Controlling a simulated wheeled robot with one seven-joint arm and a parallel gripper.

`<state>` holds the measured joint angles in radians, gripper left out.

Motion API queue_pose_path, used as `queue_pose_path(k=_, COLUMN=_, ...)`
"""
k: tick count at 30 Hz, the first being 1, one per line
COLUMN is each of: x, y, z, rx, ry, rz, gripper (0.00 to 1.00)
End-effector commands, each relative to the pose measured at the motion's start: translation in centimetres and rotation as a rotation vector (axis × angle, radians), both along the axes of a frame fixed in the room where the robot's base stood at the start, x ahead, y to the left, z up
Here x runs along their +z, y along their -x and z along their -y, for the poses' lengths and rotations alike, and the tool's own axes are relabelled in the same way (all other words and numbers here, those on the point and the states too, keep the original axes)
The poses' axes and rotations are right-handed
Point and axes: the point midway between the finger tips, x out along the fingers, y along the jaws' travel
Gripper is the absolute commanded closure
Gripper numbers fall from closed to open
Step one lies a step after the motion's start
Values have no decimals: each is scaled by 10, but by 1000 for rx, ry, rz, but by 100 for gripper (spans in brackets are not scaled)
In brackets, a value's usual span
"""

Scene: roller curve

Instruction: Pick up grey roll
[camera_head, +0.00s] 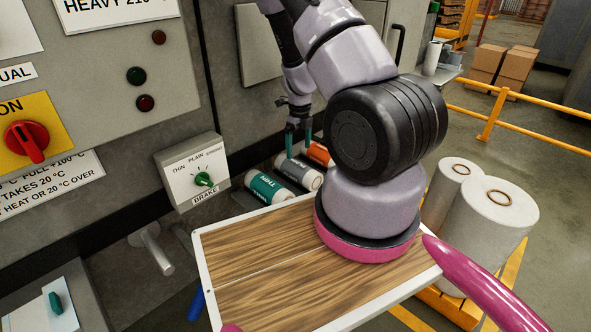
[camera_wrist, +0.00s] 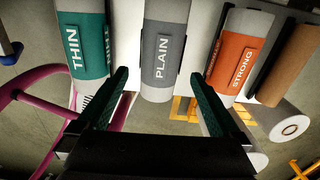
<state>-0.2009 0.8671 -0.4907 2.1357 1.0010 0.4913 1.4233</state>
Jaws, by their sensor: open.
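The grey roll (camera_wrist: 162,58), labelled PLAIN, lies in the middle of a row of rolls in the wrist view, with white ends. In the head view the grey roll (camera_head: 299,173) lies between the teal and orange rolls. My gripper (camera_wrist: 165,78) is open and empty, its two green fingers apart, one on each side of the grey roll's line in the wrist view. In the head view my gripper (camera_head: 299,132) points down above the grey and orange rolls. I cannot tell whether the fingers touch anything.
A teal roll (camera_wrist: 88,45) labelled THIN lies left of the grey one; an orange roll (camera_wrist: 240,52) labelled STRONG lies right. A brown roll (camera_wrist: 289,65) is farther right. A brake box (camera_head: 192,172) stands left of the rolls. A wooden-topped tray (camera_head: 250,246) is in front.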

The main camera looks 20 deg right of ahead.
Motion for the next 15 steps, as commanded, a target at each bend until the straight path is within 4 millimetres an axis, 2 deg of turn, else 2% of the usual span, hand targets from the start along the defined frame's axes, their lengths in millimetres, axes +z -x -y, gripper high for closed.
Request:
queue_pose_path(k=9, x=-49, y=3, z=5, rx=-32, ry=12, rz=-13, gripper=0)
queue_pose_path(k=15, x=-65, y=3, z=5, rx=-30, ry=12, rz=-10, gripper=0)
